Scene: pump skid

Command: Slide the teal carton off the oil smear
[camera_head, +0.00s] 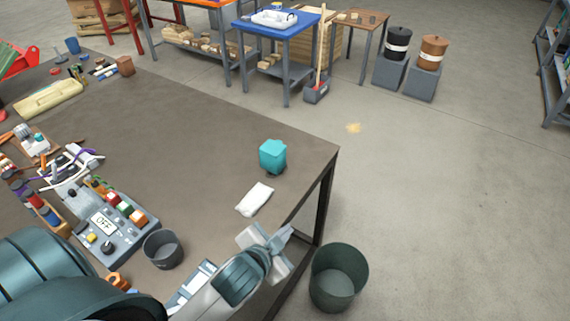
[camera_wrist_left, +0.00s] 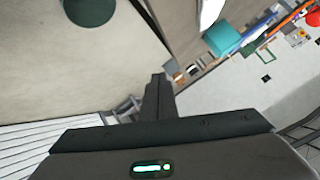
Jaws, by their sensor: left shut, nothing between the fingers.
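The teal carton (camera_head: 272,155) stands upright near the far right corner of the brown table (camera_head: 190,110). A small dark patch shows at its base, likely the oil smear (camera_head: 276,173), mostly hidden by the carton. The carton also shows in the left wrist view (camera_wrist_left: 222,38), beyond my fingers. My left gripper (camera_head: 287,232) is shut and empty near the table's right edge, nearer to me than the carton and apart from it. Its closed fingers also show in the left wrist view (camera_wrist_left: 160,92). My right gripper is not in view.
A white folded cloth (camera_head: 254,199) lies between my left gripper and the carton. A dark cup (camera_head: 163,250) and a control box (camera_head: 115,228) are to the left. A green bin (camera_head: 338,278) stands on the floor beyond the table's edge. The table left of the carton is clear.

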